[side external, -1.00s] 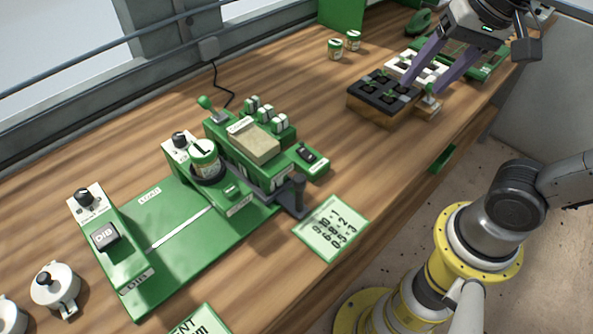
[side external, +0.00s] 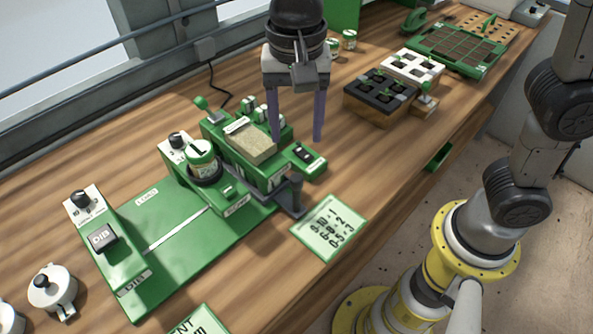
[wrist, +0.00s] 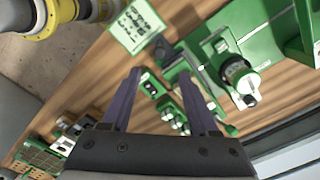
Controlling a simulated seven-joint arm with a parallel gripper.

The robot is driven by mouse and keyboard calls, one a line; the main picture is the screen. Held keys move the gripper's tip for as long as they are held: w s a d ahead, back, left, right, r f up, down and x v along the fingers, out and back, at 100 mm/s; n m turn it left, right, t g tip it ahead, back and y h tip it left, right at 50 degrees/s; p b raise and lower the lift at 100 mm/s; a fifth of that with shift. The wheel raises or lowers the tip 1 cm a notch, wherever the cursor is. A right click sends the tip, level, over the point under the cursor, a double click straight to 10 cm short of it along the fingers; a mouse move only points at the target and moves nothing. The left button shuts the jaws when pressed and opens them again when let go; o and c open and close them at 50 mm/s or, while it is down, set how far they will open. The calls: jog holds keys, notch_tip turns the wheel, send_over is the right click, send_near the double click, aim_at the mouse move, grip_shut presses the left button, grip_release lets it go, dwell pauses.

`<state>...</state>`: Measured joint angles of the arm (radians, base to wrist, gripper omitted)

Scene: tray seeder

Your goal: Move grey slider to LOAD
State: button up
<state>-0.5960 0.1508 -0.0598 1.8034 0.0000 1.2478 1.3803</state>
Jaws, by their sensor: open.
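The dark grey slider (side external: 294,197), with an upright post, sits at the right front end of the green seeder machine (side external: 165,240). It also shows in the wrist view (wrist: 164,50). A small label (side external: 146,194) lies on the machine's flat green plate, too small to read with certainty. Another small label (side external: 237,207) is on the front edge near the round tin; I cannot read it surely. My gripper (side external: 296,138) hangs open and empty, fingers down, above the right part of the machine, behind and above the slider post. In the wrist view, both fingers (wrist: 160,77) are spread apart.
A numbered card (side external: 330,228) lies right of the slider. A green-and-white tin (side external: 202,155) and a tan block (side external: 252,145) stand on the machine. A black seedling tray (side external: 378,92) is at the back right. White lidded pots (side external: 52,290) stand at lower left.

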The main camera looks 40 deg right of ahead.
aim_at(296, 177)
notch_tip(296, 177, down, 11)
dwell(0.4)
grip_shut()
dwell(1.4)
